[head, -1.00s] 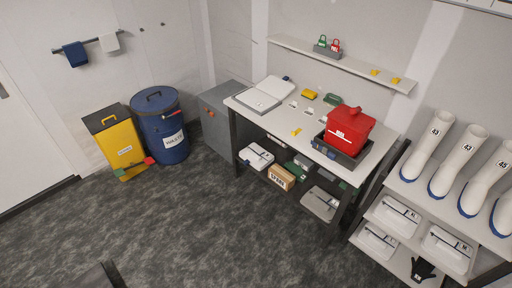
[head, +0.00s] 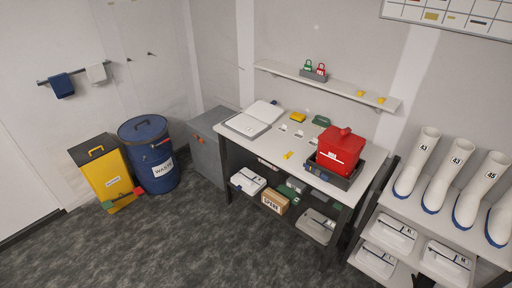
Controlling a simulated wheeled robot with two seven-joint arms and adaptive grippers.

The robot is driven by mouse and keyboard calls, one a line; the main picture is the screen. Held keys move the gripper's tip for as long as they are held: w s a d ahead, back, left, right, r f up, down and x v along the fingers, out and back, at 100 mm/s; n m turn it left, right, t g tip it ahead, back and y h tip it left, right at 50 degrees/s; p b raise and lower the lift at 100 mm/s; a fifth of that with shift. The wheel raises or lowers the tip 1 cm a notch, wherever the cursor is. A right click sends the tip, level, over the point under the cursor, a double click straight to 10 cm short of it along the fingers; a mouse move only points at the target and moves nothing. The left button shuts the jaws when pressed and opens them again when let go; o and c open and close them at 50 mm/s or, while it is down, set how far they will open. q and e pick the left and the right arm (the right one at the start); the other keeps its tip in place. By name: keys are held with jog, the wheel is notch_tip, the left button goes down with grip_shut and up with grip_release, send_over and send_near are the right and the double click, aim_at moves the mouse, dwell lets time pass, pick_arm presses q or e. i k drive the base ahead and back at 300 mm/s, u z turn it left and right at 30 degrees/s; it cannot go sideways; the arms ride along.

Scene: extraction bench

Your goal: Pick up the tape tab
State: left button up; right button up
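A small yellow piece (head: 288,155) lies on the front part of the white bench top (head: 262,147). It may be the tape tab, but it is too small to tell. Two other small yellow pieces sit on the wall shelf, one at its right end (head: 381,100) and one just left of it (head: 360,93). A larger yellow item (head: 298,117) lies at the back of the bench. Neither of my grippers is in view.
A red box (head: 340,150) sits in a dark tray on the bench's right. An open binder (head: 243,125) lies at its left. A boot rack (head: 465,233) stands right, a blue waste drum (head: 150,160) and yellow bin (head: 106,178) left. The floor in front is clear.

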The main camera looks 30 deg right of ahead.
aim_at(286, 157)
jog(key=u, duration=0.2)
jog(key=i, duration=1.8)
jog(key=z, duration=0.55)
jog(key=i, duration=0.85)
jog(key=z, duration=1.5)
jog(key=i, duration=0.7)
jog(key=z, duration=0.7)
